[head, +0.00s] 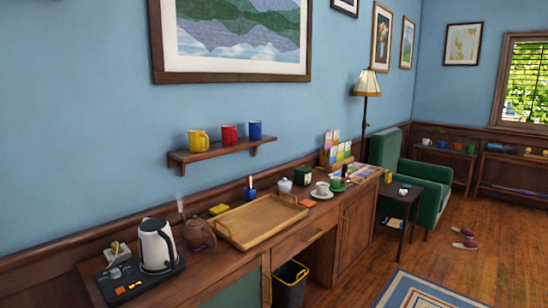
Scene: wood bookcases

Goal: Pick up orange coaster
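A small flat orange square (308,203), which looks like the orange coaster, lies on the wooden sideboard just right of the wooden tray (245,241). A yellow-orange square item (219,209) lies behind the tray's left part; it is too small to tell what it is. My gripper is not in view, so its state does not show.
A shelf (215,152) with mugs hangs above. A bin (290,285) stands below.

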